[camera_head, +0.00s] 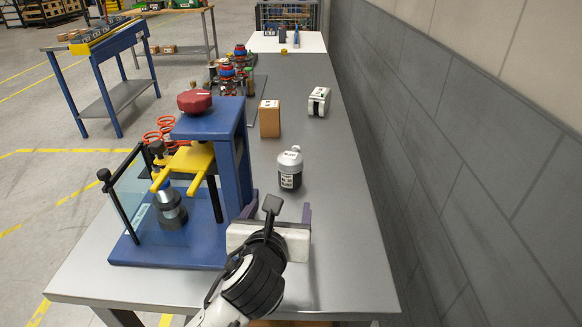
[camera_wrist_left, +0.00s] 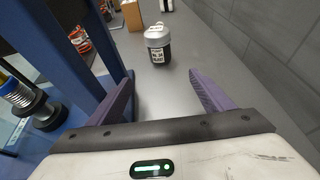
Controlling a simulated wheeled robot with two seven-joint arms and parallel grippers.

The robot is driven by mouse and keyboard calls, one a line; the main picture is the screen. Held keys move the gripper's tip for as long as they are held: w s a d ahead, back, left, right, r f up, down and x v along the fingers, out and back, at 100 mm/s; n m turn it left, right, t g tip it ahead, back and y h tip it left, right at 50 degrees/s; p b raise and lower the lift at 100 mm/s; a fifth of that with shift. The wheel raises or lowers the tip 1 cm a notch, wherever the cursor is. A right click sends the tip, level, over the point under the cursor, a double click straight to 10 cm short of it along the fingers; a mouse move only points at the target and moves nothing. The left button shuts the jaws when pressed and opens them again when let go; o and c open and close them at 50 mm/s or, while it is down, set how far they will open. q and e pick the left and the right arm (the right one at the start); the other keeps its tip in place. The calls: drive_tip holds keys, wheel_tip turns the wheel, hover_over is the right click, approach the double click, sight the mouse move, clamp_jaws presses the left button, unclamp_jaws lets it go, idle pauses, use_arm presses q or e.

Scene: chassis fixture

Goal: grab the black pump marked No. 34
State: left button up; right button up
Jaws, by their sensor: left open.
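The black pump (camera_head: 290,171) with a grey domed top stands upright on the grey table in the head view, right of the blue press. It also shows in the left wrist view (camera_wrist_left: 157,43), where its white label appears to read No. 34. My left gripper (camera_head: 281,208) is open and empty, on the near side of the pump and apart from it. In the left wrist view its two purple fingers (camera_wrist_left: 163,80) are spread, with the pump beyond the tips and between them. My right gripper is in neither view.
The blue press fixture (camera_head: 228,150) with a yellow fork (camera_head: 190,160) and a clear panel stands close left of my gripper. An orange-brown box (camera_head: 269,119) and a white part (camera_head: 318,102) stand farther back. A wall (camera_head: 450,150) runs along the right.

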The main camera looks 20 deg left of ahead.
sight(288, 166)
use_arm(q)
drive_tip(key=w, duration=0.4)
drive_tip(key=w+a, duration=0.1)
drive_tip(key=w, duration=0.3)
drive_tip(key=w+a, duration=0.1)
drive_tip(key=w, duration=0.4)
drive_tip(key=shift+a, duration=0.25)
drive_tip(key=shift+x, duration=2.65)
drive_tip(key=shift+f, duration=0.1)
drive_tip(key=c, duration=1.6)
